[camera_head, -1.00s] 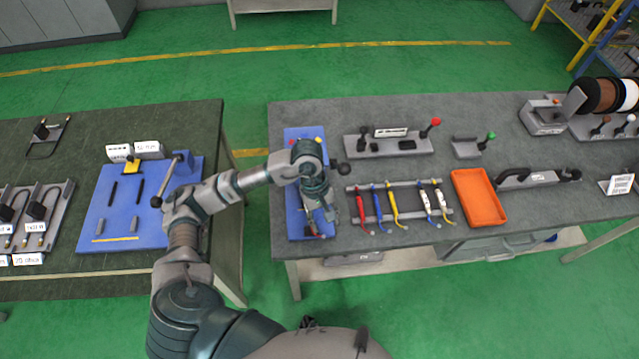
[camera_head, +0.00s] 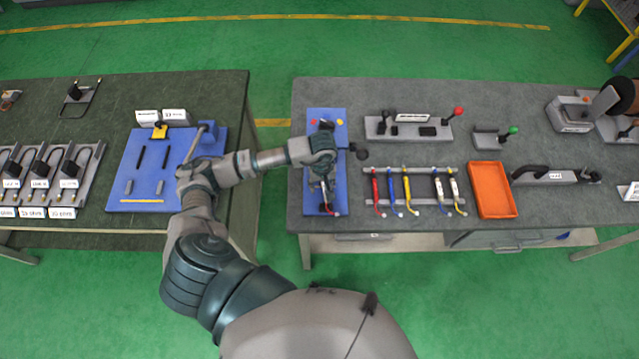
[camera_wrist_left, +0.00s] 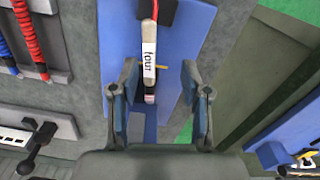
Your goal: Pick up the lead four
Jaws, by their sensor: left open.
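The lead four (camera_wrist_left: 149,60) carries a white label reading "four". My left gripper (camera_wrist_left: 160,70) is open, with one finger on each side of the lead's line. Whether the fingers touch it cannot be told. In the head view my left gripper (camera_head: 325,183) is over the blue board (camera_head: 340,125) at the left end of the right-hand table. It hides most of the lead there; a red end (camera_head: 328,209) shows below it. My right gripper is not in view.
A rack (camera_head: 415,171) with red, blue, yellow and white leads stands right of the board, then an orange tray (camera_head: 494,192). Behind are a fixture with a red-knobbed lever (camera_head: 452,116) and one with a green knob (camera_head: 510,131). A gap separates the left table (camera_head: 90,120).

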